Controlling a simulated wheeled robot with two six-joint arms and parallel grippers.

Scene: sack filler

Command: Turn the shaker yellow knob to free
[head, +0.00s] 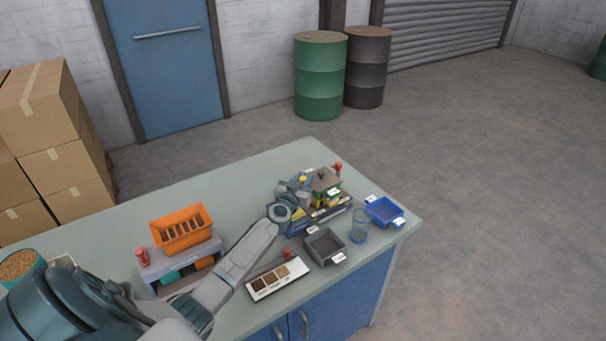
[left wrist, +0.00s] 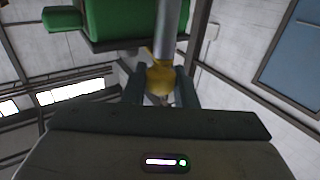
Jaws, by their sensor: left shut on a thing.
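The shaker machine (head: 326,183), with a brown hopper top and green body, stands at the far right part of the table. My left gripper (head: 300,185) reaches its left side. In the left wrist view the yellow knob (left wrist: 160,78) sits between the two dark fingers of my left gripper (left wrist: 161,92), which are shut on it. A grey metal shaft and a green housing (left wrist: 125,20) show above the knob. In the head view the gripper mostly hides the knob, and its setting cannot be read. My right gripper is not in view.
A grey tray (head: 312,255), a clear cup (head: 359,228) and a blue tray (head: 400,213) stand in front of the machine. A sample card (head: 252,285) lies near my forearm. An orange bin (head: 157,237) sits on a grey stand at left. The table's back left is clear.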

